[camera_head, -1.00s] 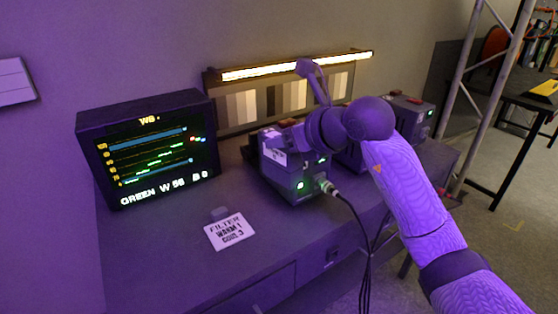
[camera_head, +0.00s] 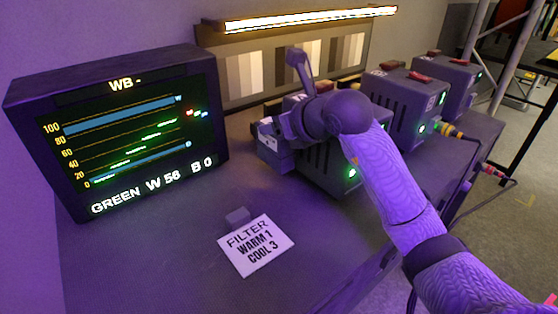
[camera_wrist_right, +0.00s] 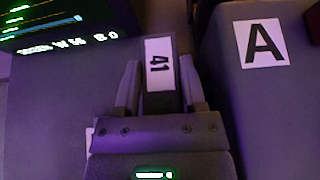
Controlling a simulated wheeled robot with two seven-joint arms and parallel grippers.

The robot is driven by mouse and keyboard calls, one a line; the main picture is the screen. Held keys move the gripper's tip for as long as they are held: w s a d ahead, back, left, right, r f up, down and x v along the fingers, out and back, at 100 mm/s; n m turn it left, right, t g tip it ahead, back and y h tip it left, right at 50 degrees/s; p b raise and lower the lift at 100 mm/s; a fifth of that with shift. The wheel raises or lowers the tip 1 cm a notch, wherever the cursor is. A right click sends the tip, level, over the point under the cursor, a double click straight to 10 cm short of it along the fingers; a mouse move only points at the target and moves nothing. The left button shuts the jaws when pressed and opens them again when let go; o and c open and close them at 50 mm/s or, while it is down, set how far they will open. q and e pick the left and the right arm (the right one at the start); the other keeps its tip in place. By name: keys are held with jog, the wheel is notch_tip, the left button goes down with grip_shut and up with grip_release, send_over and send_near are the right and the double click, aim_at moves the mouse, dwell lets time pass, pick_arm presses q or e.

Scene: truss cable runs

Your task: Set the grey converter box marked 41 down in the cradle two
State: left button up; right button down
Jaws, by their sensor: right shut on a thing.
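My right gripper (camera_wrist_right: 160,92) is shut on the grey converter box (camera_wrist_right: 160,50), whose white label reads 41. In the head view the right gripper (camera_head: 282,127) is at the left side of the nearest dark unit, and the held box (camera_head: 276,155) shows below it, partly hidden. I cannot tell whether the box touches the bench. In the wrist view a larger dark unit marked A (camera_wrist_right: 262,45) stands close to the right of the held box. I cannot make out cradle two in either view. My left gripper is not in view.
A monitor (camera_head: 120,130) stands at the left of the bench. A white filter card (camera_head: 256,245) lies in front. Two more dark units (camera_head: 402,108) stand to the right, with cables. A lit chart panel (camera_head: 240,75) is behind. The bench between monitor and held box is clear.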

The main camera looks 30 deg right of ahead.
aim_at(279, 150)
notch_tip(279, 150, down, 6)
jog(key=shift+r+b, duration=0.2)
jog(key=shift+b, duration=0.95)
jog(key=shift+r, duration=0.15)
jog(key=shift+c, duration=1.2)
grip_release()
jog(key=shift+o, duration=0.4)
jog(key=shift+s, duration=0.1)
